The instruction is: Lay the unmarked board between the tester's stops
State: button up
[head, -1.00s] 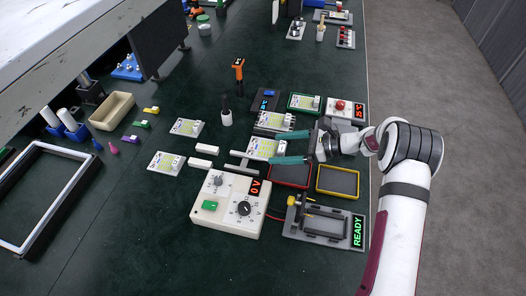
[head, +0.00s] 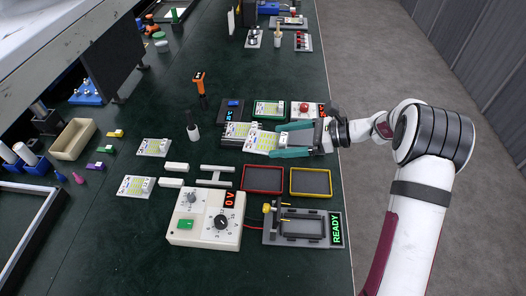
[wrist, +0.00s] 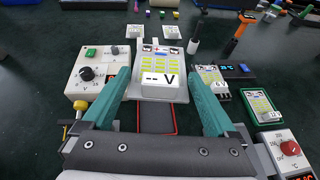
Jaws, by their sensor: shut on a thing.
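My gripper (head: 281,140) is shut on a pale board (head: 260,141) with yellow-green cells, held out beyond the teal fingers. In the wrist view the board (wrist: 161,62) shows between the fingertips. A white panel reading "-- V" shows at its near end; I cannot tell whether it is part of the board. The grey tester (head: 289,243), with raised dark bars, a yellow-tipped clamp and a green READY display, stands at the front, empty. Similar boards lie on the left of the bench, one at the back (head: 154,147) and one nearer (head: 135,186).
A cream power supply (head: 204,234) reading 0 V stands left of the tester, with a red lead between them. A red-rimmed tray (head: 262,191) and a yellow-rimmed tray (head: 311,193) lie behind the tester.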

jog(key=s+d+r+m+t, duration=0.35)
jog(key=d+r, duration=0.25)
jog(key=r, duration=0.3)
jog(key=n+g, duration=0.5)
send_over(319, 228)
notch_tip(319, 228, down, 18)
jog(key=shift+f, duration=2.85)
jog(key=shift+f, duration=0.55)
jog(key=o, duration=1)
